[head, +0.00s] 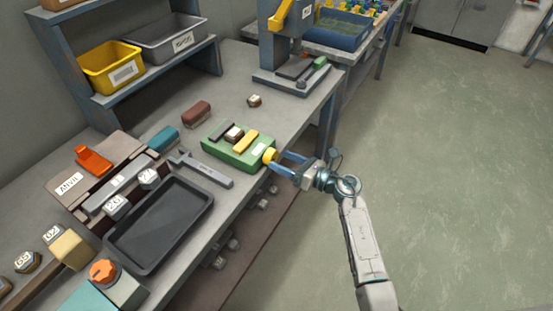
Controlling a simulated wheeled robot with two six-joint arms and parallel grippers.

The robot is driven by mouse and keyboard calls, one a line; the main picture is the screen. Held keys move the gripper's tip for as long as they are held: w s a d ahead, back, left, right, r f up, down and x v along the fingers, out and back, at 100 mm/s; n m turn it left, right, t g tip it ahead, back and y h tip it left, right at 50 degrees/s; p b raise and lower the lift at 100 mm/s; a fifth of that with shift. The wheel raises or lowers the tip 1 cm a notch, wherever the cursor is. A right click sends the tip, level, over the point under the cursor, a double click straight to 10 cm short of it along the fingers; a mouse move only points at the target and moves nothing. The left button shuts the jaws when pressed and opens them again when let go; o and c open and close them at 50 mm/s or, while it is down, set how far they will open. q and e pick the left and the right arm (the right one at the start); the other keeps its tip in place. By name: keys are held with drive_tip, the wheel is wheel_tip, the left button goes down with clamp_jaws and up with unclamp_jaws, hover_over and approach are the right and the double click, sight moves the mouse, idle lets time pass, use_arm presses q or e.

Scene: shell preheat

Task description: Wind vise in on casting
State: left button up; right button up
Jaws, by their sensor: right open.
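A green vise (225,151) sits at the front edge of the bench, with a white label on its top. A small brown casting with a pale top (234,133) stands in it, between a dark jaw (221,131) and a yellow jaw (246,142). Whether the jaws touch the casting is too small to tell. A yellow knob (269,155) sticks out of the vise's right end. My right gripper (277,163) is open, with its blue fingertips at the knob; I cannot tell whether they touch it. My left gripper is out of view.
A grey wrench-like tool (206,171) and a black tray (160,226) lie left of the vise. Brown (196,113) and teal (164,139) blocks lie behind. Another small casting (254,100) stands toward a press (277,45). Open floor is at right.

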sight(275, 158)
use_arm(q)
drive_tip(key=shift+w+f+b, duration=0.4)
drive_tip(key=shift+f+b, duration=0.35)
use_arm(e)
drive_tip(key=v, duration=0.7)
drive_tip(key=shift+d, duration=0.15)
drive_tip(key=shift+s, duration=0.15)
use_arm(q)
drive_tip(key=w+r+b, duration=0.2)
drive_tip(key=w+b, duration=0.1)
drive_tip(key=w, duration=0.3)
use_arm(e)
drive_tip(key=w+a+n, duration=0.2)
drive_tip(key=w+a+n+p, duration=0.1)
drive_tip(key=a+n, duration=0.1)
drive_tip(key=a, duration=0.1)
drive_tip(key=w+a+n+p, duration=0.1)
drive_tip(key=w+a+n, duration=0.1)
drive_tip(key=a, duration=0.1)
drive_tip(key=shift+w+a, duration=0.1)
drive_tip(key=shift+w, duration=0.25)
drive_tip(key=shift+w+a+f, duration=0.1)
drive_tip(key=shift+w+a, duration=0.15)
drive_tip(key=shift+a, duration=0.15)
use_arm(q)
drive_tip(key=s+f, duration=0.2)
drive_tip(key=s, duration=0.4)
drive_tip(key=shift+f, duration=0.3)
